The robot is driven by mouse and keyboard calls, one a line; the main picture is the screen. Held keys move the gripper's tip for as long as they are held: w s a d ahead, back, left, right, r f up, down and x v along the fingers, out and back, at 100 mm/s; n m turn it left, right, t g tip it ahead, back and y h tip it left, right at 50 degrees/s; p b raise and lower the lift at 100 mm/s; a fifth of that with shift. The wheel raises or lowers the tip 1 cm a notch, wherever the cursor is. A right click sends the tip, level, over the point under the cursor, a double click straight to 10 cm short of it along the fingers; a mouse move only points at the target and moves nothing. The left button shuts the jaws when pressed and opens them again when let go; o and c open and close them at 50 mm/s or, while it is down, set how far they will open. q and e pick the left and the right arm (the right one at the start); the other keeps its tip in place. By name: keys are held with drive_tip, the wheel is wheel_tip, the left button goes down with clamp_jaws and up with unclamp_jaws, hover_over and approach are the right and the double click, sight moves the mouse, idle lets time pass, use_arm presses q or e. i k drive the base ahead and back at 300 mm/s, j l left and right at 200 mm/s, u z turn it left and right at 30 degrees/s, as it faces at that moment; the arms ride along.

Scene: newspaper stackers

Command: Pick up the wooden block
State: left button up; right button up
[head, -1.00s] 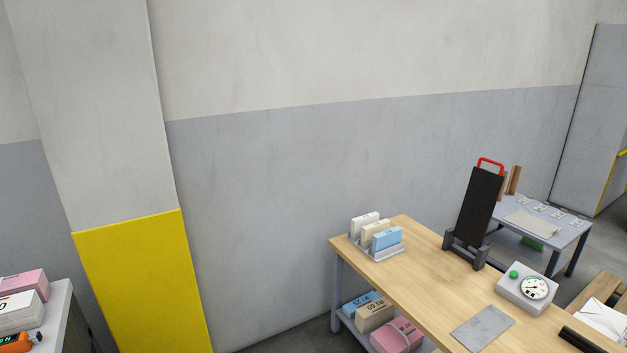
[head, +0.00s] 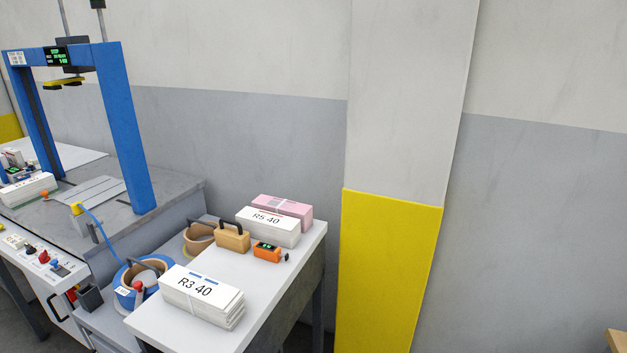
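The wooden block (head: 232,237) is light brown with a dark handle on top. It sits on the white table (head: 206,339) toward the back left edge, between the bundle labelled R5 40 (head: 268,228) and the bundle labelled R3 40 (head: 200,292). An orange device with a green display (head: 267,251) lies just right of it. Neither of my grippers shows in the head view.
A blue-framed machine (head: 128,130) stands at the left, with a control panel (head: 42,258) in front. Tape rolls (head: 198,236) sit beside the white table. A yellow-based pillar (head: 388,270) stands to the right. A pink bundle (head: 283,209) is at the table's back.

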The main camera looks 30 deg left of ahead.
sight(238, 240)
drive_tip(key=i+l+u, duration=0.1)
drive_tip(key=u, duration=0.4)
drive_tip(key=i+l+u, duration=0.15)
drive_tip(key=u, duration=0.35)
drive_tip(key=i+l+u, duration=0.15)
drive_tip(key=u, duration=0.35)
drive_tip(key=l+u, duration=0.25)
drive_tip(key=u, duration=0.25)
drive_tip(key=i+l+u, duration=0.1)
drive_tip(key=l+u, duration=0.15)
drive_tip(key=u, duration=0.25)
drive_tip(key=l+u, duration=0.4)
drive_tip(key=i+l+u, duration=0.1)
drive_tip(key=l+u, duration=0.75)
drive_tip(key=l, duration=0.25)
